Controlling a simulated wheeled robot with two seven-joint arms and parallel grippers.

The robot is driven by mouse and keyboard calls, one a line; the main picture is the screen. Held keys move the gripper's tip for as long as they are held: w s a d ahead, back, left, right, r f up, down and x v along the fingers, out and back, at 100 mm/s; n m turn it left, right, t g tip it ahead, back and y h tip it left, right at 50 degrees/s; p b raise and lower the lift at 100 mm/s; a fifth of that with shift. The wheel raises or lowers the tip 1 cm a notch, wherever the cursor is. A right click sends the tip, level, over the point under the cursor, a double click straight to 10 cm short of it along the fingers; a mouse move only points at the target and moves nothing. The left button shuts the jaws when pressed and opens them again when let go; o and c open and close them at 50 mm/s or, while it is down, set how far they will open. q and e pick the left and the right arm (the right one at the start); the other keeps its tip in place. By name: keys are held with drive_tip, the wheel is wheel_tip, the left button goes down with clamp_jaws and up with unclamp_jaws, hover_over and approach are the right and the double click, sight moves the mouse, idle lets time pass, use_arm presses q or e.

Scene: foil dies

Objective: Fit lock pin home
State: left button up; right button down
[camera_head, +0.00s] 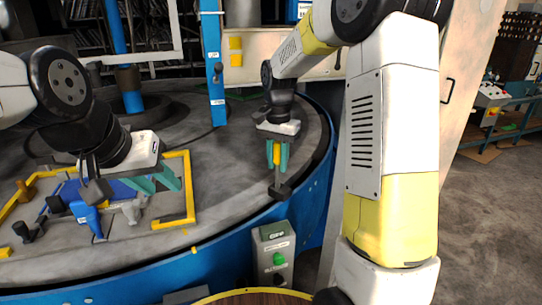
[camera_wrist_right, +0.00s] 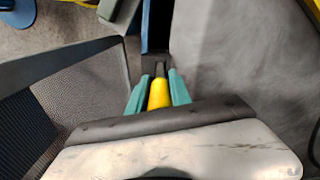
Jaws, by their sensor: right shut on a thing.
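My right gripper (camera_head: 277,155) points down at the table's right rim. Its teal fingers are shut on the yellow grip of a lock pin (camera_head: 276,153), which stands roughly upright. The pin's thin dark shank reaches down to a dark block (camera_head: 280,191) on the rim; I cannot tell how deep it sits in it. In the right wrist view the yellow grip (camera_wrist_right: 159,92) lies between the teal fingers, its shank pointing to a dark slot (camera_wrist_right: 157,40). My left gripper (camera_head: 156,182) is at the left, teal fingers apart with nothing seen between them, above the fixture.
A blue and yellow-framed fixture (camera_head: 176,224) with blue clamps (camera_head: 88,214) lies under my left gripper. A control box with a green button (camera_head: 273,248) is in front of the rim.

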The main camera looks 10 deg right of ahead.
sight(277, 179)
drive_tip(key=shift+f, duration=3.05)
drive_tip(key=c, duration=1.1)
unclamp_jaws()
wheel_tip(277, 179, up, 8)
drive_tip(key=shift+f, duration=0.1)
